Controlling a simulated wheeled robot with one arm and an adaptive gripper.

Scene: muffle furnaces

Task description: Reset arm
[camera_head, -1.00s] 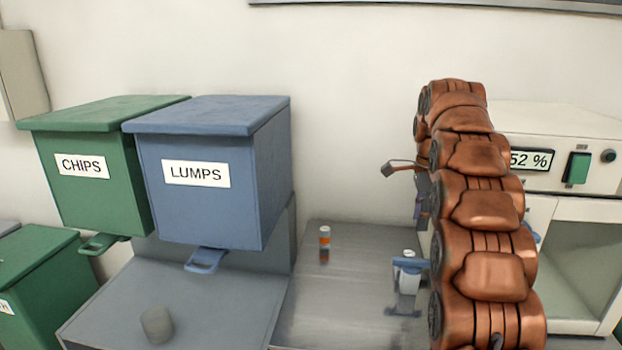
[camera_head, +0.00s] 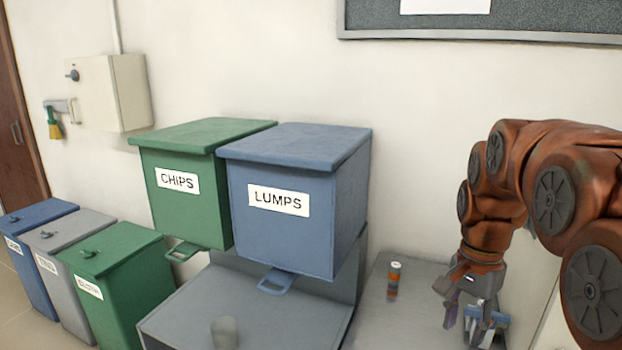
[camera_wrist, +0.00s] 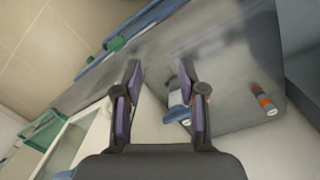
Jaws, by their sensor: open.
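My gripper (camera_head: 470,312) hangs downward from my bent copper-coloured arm at the right of the head view. It is open. In the wrist view, its two purple-padded fingers (camera_wrist: 160,78) stand apart with nothing held between them. A small blue-and-grey stand (camera_head: 487,318) is on the bench at the gripper in the head view, partly hidden by it. I cannot tell whether they touch. In the wrist view, a blue-and-white item (camera_wrist: 178,106) shows beside the right finger, partly covered by it.
An orange-banded vial (camera_head: 394,280) stands on the metal bench (camera_head: 400,325), left of my gripper. A blue LUMPS bin (camera_head: 290,235) and green CHIPS bin (camera_head: 188,215) hang farther left, above a grey tray with a small grey cylinder (camera_head: 224,332). Several low bins stand at far left.

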